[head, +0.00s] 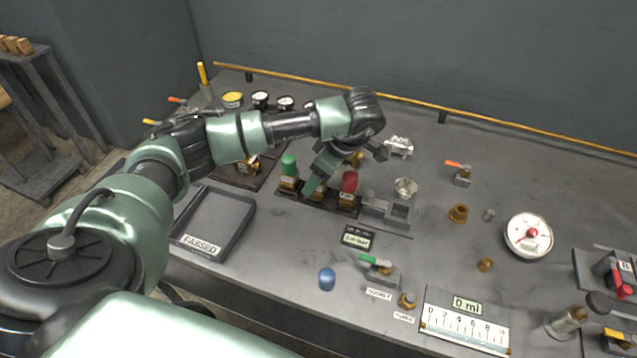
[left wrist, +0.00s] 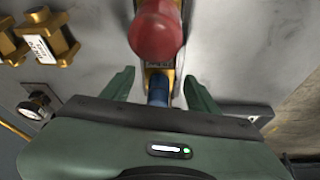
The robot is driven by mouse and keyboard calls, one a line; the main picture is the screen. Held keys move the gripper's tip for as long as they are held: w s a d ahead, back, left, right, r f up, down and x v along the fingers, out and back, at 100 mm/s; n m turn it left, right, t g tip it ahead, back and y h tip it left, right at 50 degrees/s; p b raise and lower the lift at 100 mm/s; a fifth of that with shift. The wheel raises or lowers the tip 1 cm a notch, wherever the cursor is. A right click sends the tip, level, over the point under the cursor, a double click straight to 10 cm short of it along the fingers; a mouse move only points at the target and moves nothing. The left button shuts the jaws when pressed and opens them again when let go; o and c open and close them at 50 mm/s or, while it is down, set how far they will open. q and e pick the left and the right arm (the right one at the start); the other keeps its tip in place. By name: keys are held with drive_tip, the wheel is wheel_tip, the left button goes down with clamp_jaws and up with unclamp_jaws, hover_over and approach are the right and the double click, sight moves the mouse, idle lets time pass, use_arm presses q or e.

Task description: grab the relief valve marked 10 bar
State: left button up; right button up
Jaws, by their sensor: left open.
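A row of capped relief valves stands in a dark rack (head: 312,198) near the middle of the bench. One has a green cap (head: 288,166) and one a red cap (head: 349,182); my left gripper partly covers the place between them. In the left wrist view, the red cap (left wrist: 155,36) is large at the top, and a blue part (left wrist: 158,90) shows below it, between the spread fingers. My left gripper (head: 322,172), also in the left wrist view (left wrist: 160,92), is open and above the rack. I cannot read a 10 bar mark. My right gripper is not in view.
A grey tray labelled PASSED (head: 210,222) lies left of the rack. A blue cap (head: 327,278), a green-handled valve (head: 378,265), a round gauge (head: 529,234) and a scale block (head: 465,320) stand in front and to the right. A brass labelled fitting (left wrist: 45,40) is beside the gripper.

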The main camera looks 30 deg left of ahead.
use_arm(q)
clamp_jaws()
drive_tip(key=shift+r, duration=0.1)
idle(0.3)
